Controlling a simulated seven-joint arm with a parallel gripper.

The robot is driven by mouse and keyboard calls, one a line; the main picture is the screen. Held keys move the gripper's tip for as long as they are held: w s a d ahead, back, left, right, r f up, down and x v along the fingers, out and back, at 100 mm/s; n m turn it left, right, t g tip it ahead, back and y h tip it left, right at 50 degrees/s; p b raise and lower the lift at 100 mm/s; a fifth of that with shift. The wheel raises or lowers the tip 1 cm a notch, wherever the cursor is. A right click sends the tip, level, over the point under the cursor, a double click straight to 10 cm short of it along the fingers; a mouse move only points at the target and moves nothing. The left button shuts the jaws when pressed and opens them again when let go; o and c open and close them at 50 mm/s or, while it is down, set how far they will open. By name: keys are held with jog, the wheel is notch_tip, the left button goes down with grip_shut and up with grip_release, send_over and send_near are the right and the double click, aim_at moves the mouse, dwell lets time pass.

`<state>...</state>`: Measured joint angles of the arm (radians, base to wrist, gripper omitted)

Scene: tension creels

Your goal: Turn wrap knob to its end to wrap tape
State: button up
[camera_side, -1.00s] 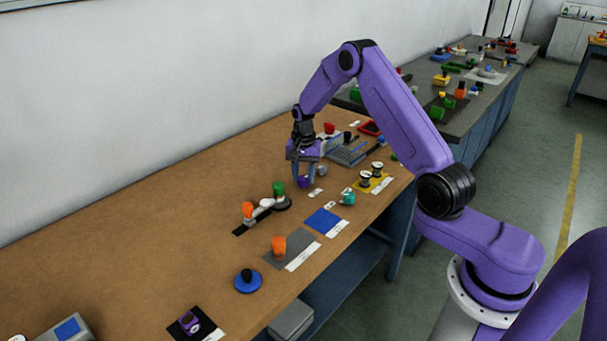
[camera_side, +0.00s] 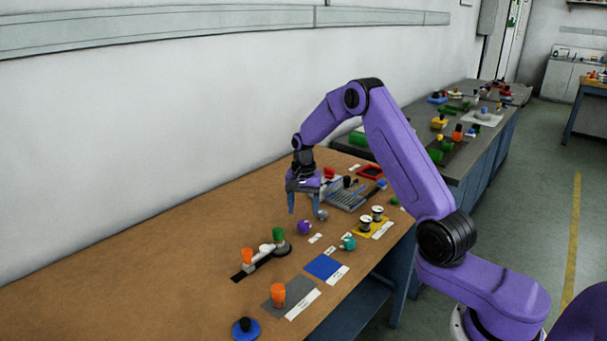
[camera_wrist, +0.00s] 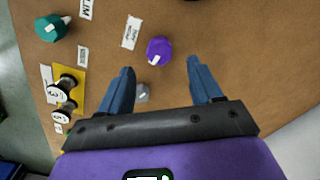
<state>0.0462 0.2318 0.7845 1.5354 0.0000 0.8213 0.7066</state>
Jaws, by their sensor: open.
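A purple round knob (camera_side: 305,227) stands on the brown bench; it also shows in the wrist view (camera_wrist: 159,51), with a small white mark on its top. A white label (camera_wrist: 131,32) lies beside it, its print too small to read surely. My gripper (camera_side: 304,211) is open and empty above the bench, close to the purple knob. In the wrist view its blue fingertips (camera_wrist: 161,66) are spread wide, with the knob showing in the gap beyond them and not touched. I cannot tell which knob is named wrap.
A teal knob (camera_side: 348,243) and a yellow plate with spools (camera_side: 371,228) stand to the right. A small grey piece (camera_wrist: 142,92) sits near the fingers. A black strip with green and orange parts (camera_side: 259,258) lies to the left.

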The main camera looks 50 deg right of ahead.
aim_at(304, 223)
notch_tip(304, 223, up, 13)
dwell(0.3)
jog(key=shift+f, duration=0.1)
jog(key=s+a+r+n, duration=0.1)
jog(key=s+a+n, duration=0.4)
jog(key=s+a, duration=0.3)
jog(key=s+a+r+n, duration=0.2)
jog(key=s+a+n, duration=0.35)
jog(key=a, duration=0.45)
jog(key=s+f+n, duration=0.3)
jog(key=s+n, duration=1)
jog(key=s, duration=1.2)
jog(key=shift+s+f, duration=0.15)
jog(key=shift+s, duration=0.25)
